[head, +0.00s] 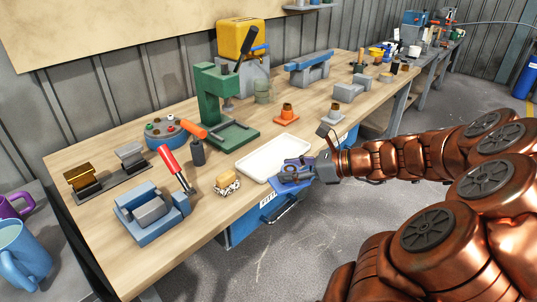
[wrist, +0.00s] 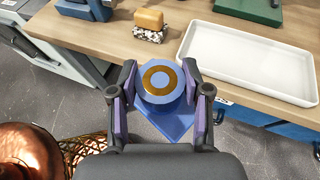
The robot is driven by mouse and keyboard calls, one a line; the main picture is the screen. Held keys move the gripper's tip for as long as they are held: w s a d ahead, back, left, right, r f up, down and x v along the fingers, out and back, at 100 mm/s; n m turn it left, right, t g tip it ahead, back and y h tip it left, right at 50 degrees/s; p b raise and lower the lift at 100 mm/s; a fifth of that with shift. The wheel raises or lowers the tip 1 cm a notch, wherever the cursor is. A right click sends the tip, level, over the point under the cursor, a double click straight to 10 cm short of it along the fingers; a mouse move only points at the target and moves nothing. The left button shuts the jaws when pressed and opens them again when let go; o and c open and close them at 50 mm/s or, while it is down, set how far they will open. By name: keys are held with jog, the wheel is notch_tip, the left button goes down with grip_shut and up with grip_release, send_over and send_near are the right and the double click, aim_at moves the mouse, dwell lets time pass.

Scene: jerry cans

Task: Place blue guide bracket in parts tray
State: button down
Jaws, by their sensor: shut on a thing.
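The blue guide bracket (wrist: 161,82) has a round top with a brass ring and a flat base plate below. My gripper (wrist: 160,98) is shut on it, with a finger on each side of the round part, in the wrist view. In the head view my gripper (head: 297,170) holds the bracket (head: 290,185) by the front edge of the workbench, close to the parts tray. The white parts tray (head: 247,168) lies on the bench and looks empty. In the wrist view the tray (wrist: 246,88) is to the right of the bracket.
A yellow block on a speckled base (head: 228,183) stands left of the tray. A blue vise-like fixture (head: 148,213) sits farther left. A green press (head: 222,105) stands behind the tray, and an orange-based part (head: 287,114) is at its back right. A blue drawer (head: 262,213) is below the bench edge.

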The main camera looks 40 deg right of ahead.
jog(key=w, duration=0.5)
jog(key=w+d+f+p, duration=0.1)
jog(key=w, duration=0.4)
jog(key=w+d+p, duration=0.1)
jog(key=w, duration=0.4)
jog(key=shift+w+f, duration=0.2)
jog(key=shift+w, duration=0.15)
jog(key=shift+f, duration=1.75)
jog(key=shift+f, duration=0.1)
jog(key=c, duration=0.5)
grip_release()
